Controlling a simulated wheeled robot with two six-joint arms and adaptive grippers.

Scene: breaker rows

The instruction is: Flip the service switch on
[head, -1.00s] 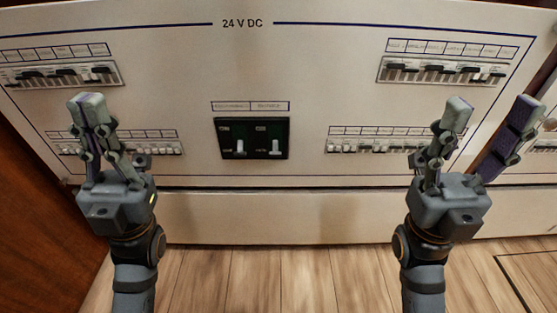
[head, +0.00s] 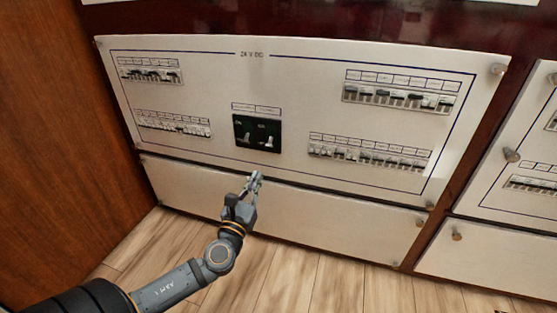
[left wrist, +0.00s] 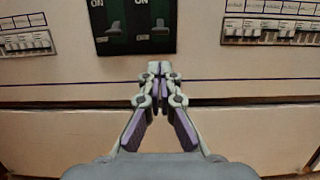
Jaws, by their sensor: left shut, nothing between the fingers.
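The green-black switch block (head: 257,133) sits in the middle of the white 24 V DC panel. It holds two pale toggle levers, a left one (head: 247,139) and a right one (head: 269,142). In the left wrist view the block (left wrist: 133,42) shows ON above each lever, and both levers sit below the ON marks. The labels above the block are too small to read. My left gripper (head: 256,177) is shut and empty, just below the block and apart from it. Its fingertips (left wrist: 160,68) meet below the right lever. My right gripper is out of view.
Breaker rows flank the block, at upper left (head: 150,75), lower left (head: 174,124), upper right (head: 396,95) and lower right (head: 369,153). A blank lower panel (head: 300,205) and wood floor (head: 290,280) lie below. A wooden wall (head: 50,140) stands at left.

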